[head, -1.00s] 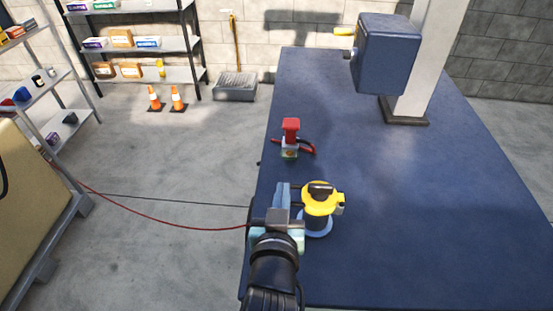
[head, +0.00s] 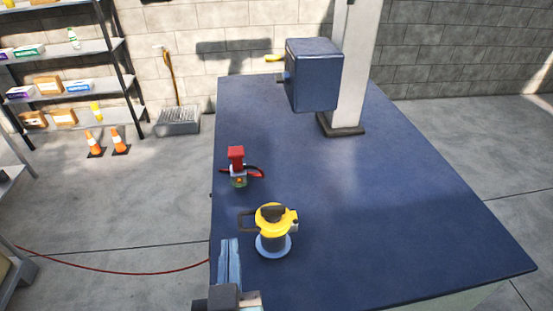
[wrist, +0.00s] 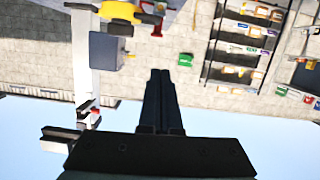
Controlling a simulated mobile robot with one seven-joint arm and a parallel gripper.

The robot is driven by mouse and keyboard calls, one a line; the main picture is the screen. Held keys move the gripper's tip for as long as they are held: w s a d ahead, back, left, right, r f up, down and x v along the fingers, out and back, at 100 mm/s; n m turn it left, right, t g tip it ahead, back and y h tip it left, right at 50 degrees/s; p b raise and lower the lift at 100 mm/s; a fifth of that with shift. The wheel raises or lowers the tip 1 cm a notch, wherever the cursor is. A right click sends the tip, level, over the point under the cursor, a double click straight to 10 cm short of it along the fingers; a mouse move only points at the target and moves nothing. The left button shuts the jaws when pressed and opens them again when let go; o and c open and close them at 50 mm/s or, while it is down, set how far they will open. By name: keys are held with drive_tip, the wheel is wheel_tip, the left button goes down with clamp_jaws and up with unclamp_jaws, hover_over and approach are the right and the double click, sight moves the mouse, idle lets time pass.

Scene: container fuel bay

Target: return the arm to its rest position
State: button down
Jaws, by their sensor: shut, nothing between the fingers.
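My gripper (head: 230,262) is at the lower edge of the head view, by the left front edge of the blue bench (head: 390,240). Its fingers are together and empty; they also show in the wrist view (wrist: 159,85). A yellow device with a black handle (head: 270,225) stands on a pale blue round base just right of my gripper, apart from it. A red-topped device with a red hose (head: 237,165) stands farther back on the bench's left side. Most of my arm is outside the head view.
A blue box (head: 314,75) with a yellow handle is mounted by a white post (head: 350,80) at the back of the bench. Shelves (head: 75,70) and two orange cones (head: 107,142) are at the back left.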

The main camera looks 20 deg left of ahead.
drive_tip(key=w+d+r+m+t+h, duration=0.1)
drive_tip(key=w+d+r+t, duration=0.3)
drive_tip(key=r, duration=0.6)
drive_tip(key=w+d+r+m+t+h, duration=0.1)
drive_tip(key=w+d+r+m+t, duration=0.2)
drive_tip(key=r, duration=0.7)
drive_tip(key=s+d+r+m+t+h, duration=0.1)
drive_tip(key=d+r+t+h, duration=0.2)
drive_tip(key=r, duration=0.8)
drive_tip(key=s+d+r+m+t+h, duration=0.2)
drive_tip(key=d+r+t+h, duration=0.1)
drive_tip(key=d+r, duration=0.5)
wheel_tip(320, 180, up, 3)
drive_tip(key=shift+s+d+t, duration=0.15)
drive_tip(key=shift+d+t, duration=0.1)
drive_tip(key=shift+t, duration=0.55)
